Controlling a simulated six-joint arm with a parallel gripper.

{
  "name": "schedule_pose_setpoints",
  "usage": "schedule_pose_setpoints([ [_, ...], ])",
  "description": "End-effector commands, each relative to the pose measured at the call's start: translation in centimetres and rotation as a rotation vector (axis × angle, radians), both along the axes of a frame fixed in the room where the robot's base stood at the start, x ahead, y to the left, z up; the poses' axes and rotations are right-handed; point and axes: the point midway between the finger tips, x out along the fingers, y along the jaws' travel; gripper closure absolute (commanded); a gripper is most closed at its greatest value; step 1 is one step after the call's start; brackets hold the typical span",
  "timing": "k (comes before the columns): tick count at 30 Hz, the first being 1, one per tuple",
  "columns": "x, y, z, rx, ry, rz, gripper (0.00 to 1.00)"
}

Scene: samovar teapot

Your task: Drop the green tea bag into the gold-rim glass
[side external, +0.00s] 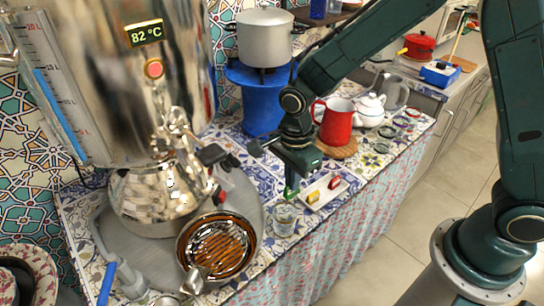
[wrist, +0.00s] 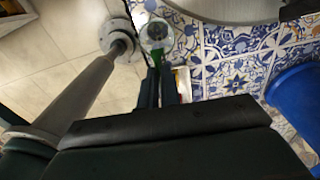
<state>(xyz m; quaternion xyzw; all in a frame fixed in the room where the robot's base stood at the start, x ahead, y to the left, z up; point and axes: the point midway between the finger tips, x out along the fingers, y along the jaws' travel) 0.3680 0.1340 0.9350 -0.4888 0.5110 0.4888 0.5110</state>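The green tea bag (side external: 291,192) is held at the tips of my gripper (side external: 290,186), which points down above the tiled counter. In the wrist view the green tea bag (wrist: 157,58) shows between the close-set fingers of my gripper (wrist: 160,72). A clear glass (side external: 284,220) stands upright just below and slightly left of the tea bag. In the wrist view the glass (wrist: 156,32) lies just beyond the fingertips. The tea bag is apart from or over the glass rim; the exact height is unclear. The rim's gold colour is too small to confirm.
A white tray (side external: 330,197) with a yellow and a red tea bag is right of the glass. A large round metal tray (side external: 258,215), under the samovar (side external: 110,70), is to the left. A red pitcher (side external: 337,122) and white teapot (side external: 370,110) stand behind.

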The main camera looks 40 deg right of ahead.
Motion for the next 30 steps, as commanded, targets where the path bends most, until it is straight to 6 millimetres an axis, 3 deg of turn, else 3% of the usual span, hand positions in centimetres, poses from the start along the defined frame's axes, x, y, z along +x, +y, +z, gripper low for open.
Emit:
schedule_pose_setpoints([
  [11,-0.02,-0.01,-0.38,0.0,0.0,0.0,1.0],
  [15,-0.02,0.0,-0.37,0.0,0.0,0.0,0.7],
  [30,0.02,0.01,0.3,0.001,-0.001,0.0,0.7],
])
